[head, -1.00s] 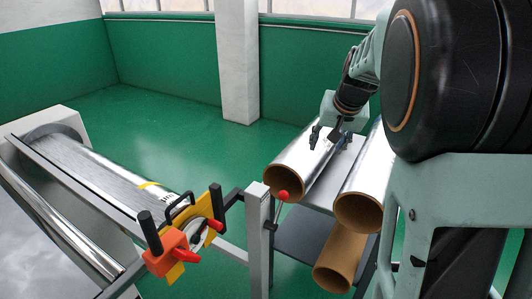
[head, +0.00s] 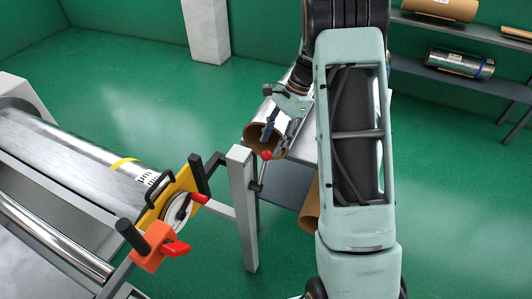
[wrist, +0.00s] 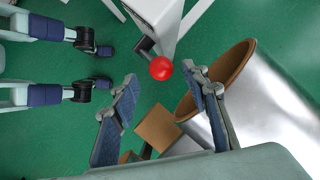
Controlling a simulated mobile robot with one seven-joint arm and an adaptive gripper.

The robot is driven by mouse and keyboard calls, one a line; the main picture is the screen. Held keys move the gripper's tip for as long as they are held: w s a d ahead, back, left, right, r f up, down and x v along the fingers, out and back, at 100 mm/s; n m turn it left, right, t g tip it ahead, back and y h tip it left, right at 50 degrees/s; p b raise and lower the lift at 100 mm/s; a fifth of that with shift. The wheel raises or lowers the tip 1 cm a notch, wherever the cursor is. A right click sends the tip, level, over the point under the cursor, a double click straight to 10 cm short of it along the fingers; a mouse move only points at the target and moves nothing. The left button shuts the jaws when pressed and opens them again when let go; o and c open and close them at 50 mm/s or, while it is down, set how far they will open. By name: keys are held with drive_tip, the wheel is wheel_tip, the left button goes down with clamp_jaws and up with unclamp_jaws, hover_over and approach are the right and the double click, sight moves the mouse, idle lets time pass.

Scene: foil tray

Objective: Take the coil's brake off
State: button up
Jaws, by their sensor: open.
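A red ball knob (head: 266,155) sits on a thin dark lever beside a grey post (head: 243,200). My gripper (head: 273,143) is open and empty just above the knob, in front of a foil roll's brown core end. In the wrist view, the knob (wrist: 161,68) shows in the gap between my fingertips, with the post (wrist: 160,18) behind it; no contact is visible. The coil (head: 105,155), silvery with a yellow band, lies at left. At its end are a yellow plate (head: 163,200), a white disc (head: 180,213) and red handles (head: 178,249).
A foil roll (wrist: 260,105) with a brown core lies close beside my right finger in the wrist view. A lower brown tube (head: 310,208) is partly hidden by my arm. Shelves with rolls (head: 460,62) stand at back right.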

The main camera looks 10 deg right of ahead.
sight(266, 154)
drive_tip(key=x, duration=0.5)
drive_tip(key=shift+a+f+p, duration=0.1)
drive_tip(key=shift+f+p, duration=0.2)
drive_tip(key=shift+f, duration=0.05)
drive_tip(key=shift+c, duration=0.6)
clamp_jaws()
